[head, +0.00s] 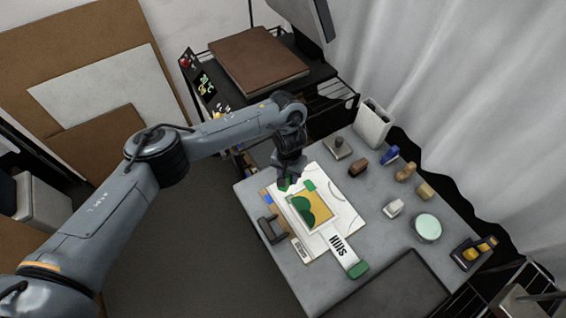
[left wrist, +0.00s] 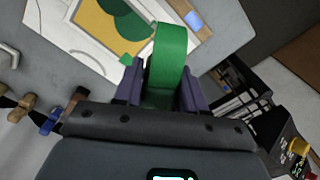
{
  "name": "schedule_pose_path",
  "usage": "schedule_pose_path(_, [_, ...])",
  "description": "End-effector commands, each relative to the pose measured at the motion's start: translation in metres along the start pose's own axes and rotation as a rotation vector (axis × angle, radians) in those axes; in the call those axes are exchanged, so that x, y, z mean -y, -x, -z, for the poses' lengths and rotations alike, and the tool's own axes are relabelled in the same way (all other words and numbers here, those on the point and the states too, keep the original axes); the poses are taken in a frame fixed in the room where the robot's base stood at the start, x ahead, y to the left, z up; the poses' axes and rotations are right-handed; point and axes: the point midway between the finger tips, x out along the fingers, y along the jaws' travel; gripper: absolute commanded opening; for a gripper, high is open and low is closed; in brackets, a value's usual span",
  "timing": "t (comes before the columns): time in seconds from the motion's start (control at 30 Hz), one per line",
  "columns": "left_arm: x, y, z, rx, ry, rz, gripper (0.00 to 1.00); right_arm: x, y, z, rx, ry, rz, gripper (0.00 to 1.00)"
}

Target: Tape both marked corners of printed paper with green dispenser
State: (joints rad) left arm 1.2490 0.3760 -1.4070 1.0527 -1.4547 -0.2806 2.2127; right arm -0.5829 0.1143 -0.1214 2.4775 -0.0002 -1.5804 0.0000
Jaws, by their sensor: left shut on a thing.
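The printed paper (head: 328,222), with a yellow and green picture, lies on a white sheet (head: 322,243) on the grey table. My left gripper (head: 287,178) is over the paper's far-left corner, shut on the green dispenser (left wrist: 168,55). In the left wrist view the dispenser stands up between the two purple fingers; its lower part is hidden by them. In the head view only a small green part of it shows under the gripper. A green patch (head: 309,185) lies by the paper's far edge. A small green square (left wrist: 126,60) shows at a paper corner in the left wrist view. My right gripper is not in view.
A white strip lettered HUIS ends at a green block (head: 358,270). A black tool (head: 271,230) lies left of the sheet. Several stamps and blocks, a pale round tin (head: 427,228) and a grey holder (head: 373,122) stand to the right. A dark mat (head: 388,290) lies in front.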

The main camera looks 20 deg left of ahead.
Motion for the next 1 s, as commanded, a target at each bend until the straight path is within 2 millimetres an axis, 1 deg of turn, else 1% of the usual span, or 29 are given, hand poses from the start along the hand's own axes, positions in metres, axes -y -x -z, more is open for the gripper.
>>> schedule_pose_path(0.03, [-0.004, -0.018, -0.004, 0.000, -0.004, -0.001, 0.16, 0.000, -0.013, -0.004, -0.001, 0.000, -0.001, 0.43])
schedule_pose_path(0.1, [-0.007, -0.028, -0.008, 0.000, -0.007, -0.001, 0.16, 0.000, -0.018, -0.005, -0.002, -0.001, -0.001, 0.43])
schedule_pose_path(0.2, [-0.009, -0.039, -0.012, -0.001, -0.009, 0.000, 0.16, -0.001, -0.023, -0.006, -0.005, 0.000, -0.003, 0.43])
schedule_pose_path(0.43, [-0.009, -0.049, -0.015, -0.003, -0.009, 0.000, 0.16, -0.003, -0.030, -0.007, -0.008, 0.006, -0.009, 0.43])
schedule_pose_path(0.57, [-0.009, -0.056, -0.015, -0.002, -0.010, 0.000, 0.16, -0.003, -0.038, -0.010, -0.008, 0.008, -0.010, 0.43])
schedule_pose_path(0.77, [-0.009, -0.070, -0.015, -0.002, -0.010, -0.001, 0.16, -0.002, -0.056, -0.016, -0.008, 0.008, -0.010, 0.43])
schedule_pose_path(1.0, [-0.009, -0.089, -0.015, -0.003, -0.009, 0.000, 0.16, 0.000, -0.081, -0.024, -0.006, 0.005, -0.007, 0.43])
